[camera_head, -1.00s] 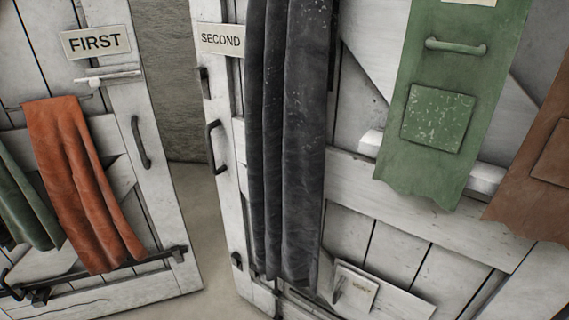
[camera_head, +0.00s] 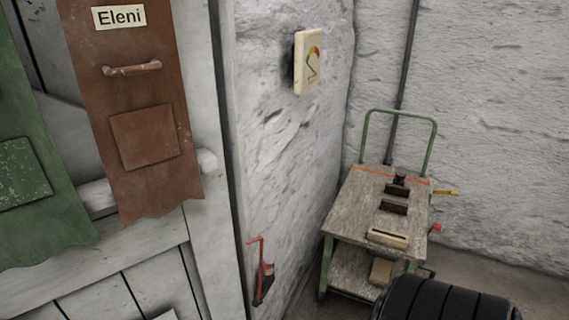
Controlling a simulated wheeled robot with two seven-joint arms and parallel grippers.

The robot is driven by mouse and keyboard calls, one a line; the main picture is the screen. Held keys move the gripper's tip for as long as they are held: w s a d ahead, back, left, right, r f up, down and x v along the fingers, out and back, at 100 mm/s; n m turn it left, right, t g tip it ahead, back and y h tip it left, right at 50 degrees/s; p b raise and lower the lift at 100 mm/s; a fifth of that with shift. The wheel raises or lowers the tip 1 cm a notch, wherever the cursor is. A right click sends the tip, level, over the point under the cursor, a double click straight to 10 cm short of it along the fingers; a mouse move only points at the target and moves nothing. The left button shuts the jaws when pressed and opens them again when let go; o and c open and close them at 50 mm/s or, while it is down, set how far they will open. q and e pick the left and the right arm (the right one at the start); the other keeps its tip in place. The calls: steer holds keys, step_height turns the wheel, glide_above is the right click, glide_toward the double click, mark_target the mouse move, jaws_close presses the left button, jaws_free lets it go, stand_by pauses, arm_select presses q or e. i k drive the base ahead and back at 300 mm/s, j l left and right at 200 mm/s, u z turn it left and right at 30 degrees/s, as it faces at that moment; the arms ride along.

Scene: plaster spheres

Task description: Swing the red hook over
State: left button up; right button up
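A red metal piece that looks like the hook (camera_head: 264,274) is at the lower middle of the head view. It is low on the white rough wall, just right of the door's edge. A thin bent red bar stands up from its left side, and a broader red part with a dark base is beside it. I cannot tell whether it is latched to anything. Neither of my grippers is recognisable in this view.
A gauge plate (camera_head: 309,62) is on the wall. A wooden cart (camera_head: 352,205) stands in the corner. A black ribbed rounded thing (camera_head: 440,300) fills the bottom right.

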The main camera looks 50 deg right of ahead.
mark_target(268, 269)
steer(key=z, duration=1.4)
